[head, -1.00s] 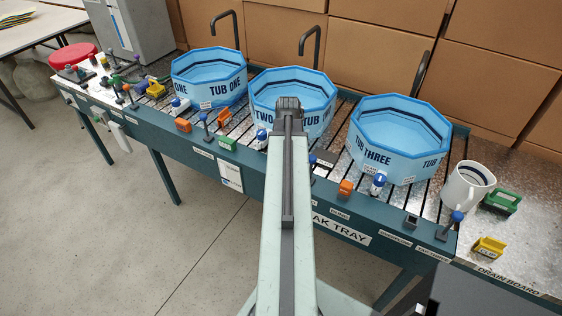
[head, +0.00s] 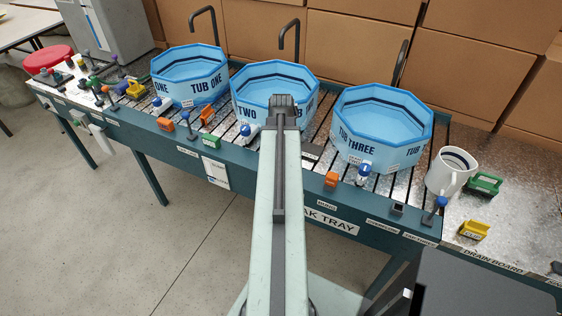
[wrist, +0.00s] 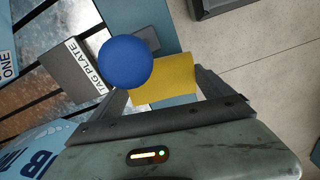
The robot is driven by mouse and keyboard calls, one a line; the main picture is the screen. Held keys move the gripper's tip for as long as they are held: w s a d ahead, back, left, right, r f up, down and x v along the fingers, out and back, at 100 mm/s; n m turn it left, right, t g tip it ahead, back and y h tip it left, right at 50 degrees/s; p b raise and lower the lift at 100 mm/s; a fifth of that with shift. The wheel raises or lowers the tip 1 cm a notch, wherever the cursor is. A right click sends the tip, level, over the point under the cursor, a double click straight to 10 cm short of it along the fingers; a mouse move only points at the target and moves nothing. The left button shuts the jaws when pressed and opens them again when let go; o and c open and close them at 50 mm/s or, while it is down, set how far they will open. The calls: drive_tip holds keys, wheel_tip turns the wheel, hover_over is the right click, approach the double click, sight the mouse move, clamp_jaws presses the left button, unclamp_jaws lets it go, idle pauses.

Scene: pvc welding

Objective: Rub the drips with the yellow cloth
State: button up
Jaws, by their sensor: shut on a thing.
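My gripper (wrist: 161,82) shows in the wrist view with a dark finger on each side of the yellow cloth (wrist: 172,86). It is shut on the cloth, over the bench's front edge beside the tag plate (wrist: 72,68). A blue ball (wrist: 126,62) covers part of the cloth; I cannot tell if the two are joined. In the head view my arm hides the gripper and cloth. Tub one (head: 190,88), tub two (head: 246,108) and tub three (head: 365,148) stand in a row. I cannot make out any drips.
A white mug (head: 446,172), a green clip-like block (head: 484,184) and a yellow one (head: 473,230) stand at the right on the drain board. An orange block (head: 332,180) and blue-knobbed post (head: 434,210) stand along the front edge. Black taps (head: 290,40) rise behind the tubs.

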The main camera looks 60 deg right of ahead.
drive_tip(key=shift+w+a, duration=0.2)
drive_tip(key=shift+w, duration=5.2)
drive_tip(key=shift+r, duration=0.1)
wheel_tip(320, 180, up, 6)
drive_tip(key=p, duration=0.6)
drive_tip(key=shift+s, duration=0.1)
wheel_tip(320, 180, up, 3)
drive_tip(key=p, duration=0.3)
